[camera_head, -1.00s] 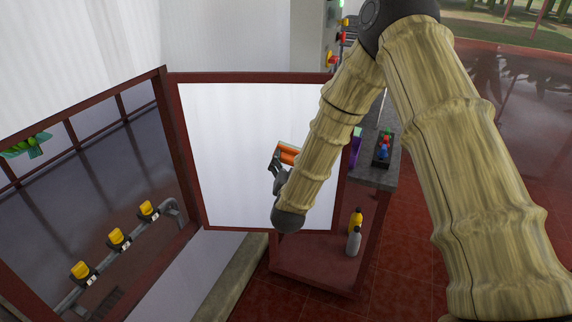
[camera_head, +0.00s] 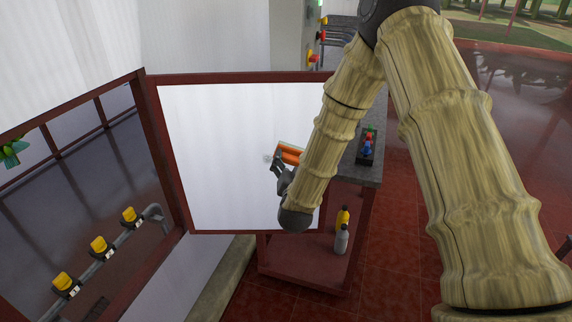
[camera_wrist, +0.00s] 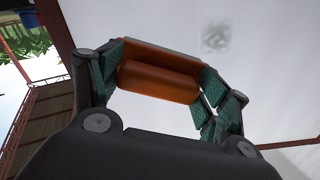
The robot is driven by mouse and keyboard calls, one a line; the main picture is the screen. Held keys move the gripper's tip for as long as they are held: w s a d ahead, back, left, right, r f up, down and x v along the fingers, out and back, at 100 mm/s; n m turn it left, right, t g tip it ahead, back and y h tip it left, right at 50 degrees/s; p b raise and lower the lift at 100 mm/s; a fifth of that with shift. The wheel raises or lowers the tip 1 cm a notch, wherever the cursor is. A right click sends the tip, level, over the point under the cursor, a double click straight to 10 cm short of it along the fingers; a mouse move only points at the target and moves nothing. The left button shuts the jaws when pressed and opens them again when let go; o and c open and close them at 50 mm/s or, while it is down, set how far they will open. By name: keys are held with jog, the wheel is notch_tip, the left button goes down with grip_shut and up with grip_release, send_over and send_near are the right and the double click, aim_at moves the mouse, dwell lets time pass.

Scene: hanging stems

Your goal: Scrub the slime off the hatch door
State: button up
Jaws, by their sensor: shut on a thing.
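The hatch door (camera_head: 215,135) is a white panel in a dark red frame, swung open. A small grey smudge of slime (camera_head: 267,158) is on its white face; it also shows in the wrist view (camera_wrist: 216,38). My gripper (camera_head: 279,163) is just right of the smudge in the head view. It is shut on an orange scrubber (camera_head: 290,153), whose rounded orange handle (camera_wrist: 158,82) sits between the two fingers in the wrist view. The scrubber's far side is hidden, so I cannot tell whether it touches the door.
The hatch opening (camera_head: 80,190) at left has several yellow-topped fittings on a grey pipe. Behind the door stands a red cart (camera_head: 300,262) with a yellow bottle (camera_head: 342,218) and a grey bottle (camera_head: 341,239).

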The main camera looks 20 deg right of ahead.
jog(key=shift+f+b, duration=0.7)
jog(key=shift+f, duration=0.2)
jog(key=shift+w+a+r+b, duration=0.1)
jog(key=shift+w+a+b, duration=0.25)
jog(key=shift+a, duration=1.2)
jog(key=shift+w+a+f+b, duration=0.1)
jog(key=shift+w+a+b, duration=0.3)
jog(key=shift+a, duration=1.1)
jog(key=shift+w+a+r+b, duration=0.15)
jog(key=shift+w+a, duration=0.35)
jog(key=shift+a, duration=1.05)
jog(key=shift+v, duration=3)
jog(key=shift+v, duration=1.55)
